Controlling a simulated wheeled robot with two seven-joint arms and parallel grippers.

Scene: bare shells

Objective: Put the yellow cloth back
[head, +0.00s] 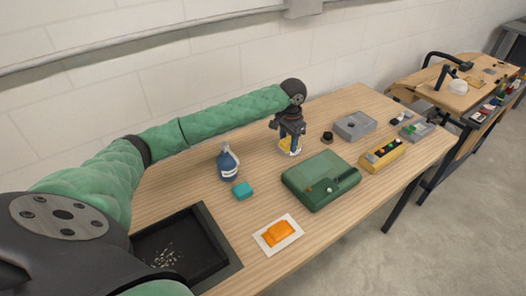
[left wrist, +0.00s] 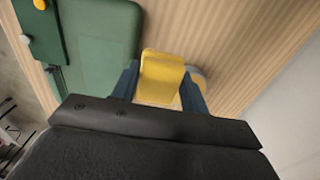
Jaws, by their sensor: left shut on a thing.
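My left gripper (head: 289,140) points down over the far part of the table, between the blue bottle and the dark green case. It is shut on the yellow cloth (head: 285,144), which shows only in part behind the fingers. In the left wrist view the yellow cloth (left wrist: 161,78) sits between the two blue fingers. A whitish patch shows just below the cloth in the head view; I cannot tell whether the cloth touches it or the table. My right gripper is not in view.
A dark green case (head: 320,182) stands close in front of the gripper. A blue bottle (head: 228,162), a teal block (head: 242,190), an orange cloth (head: 278,234) on a white sheet, a black tray (head: 222,247), a grey box (head: 355,125) and a yellow box (head: 381,155) stand around.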

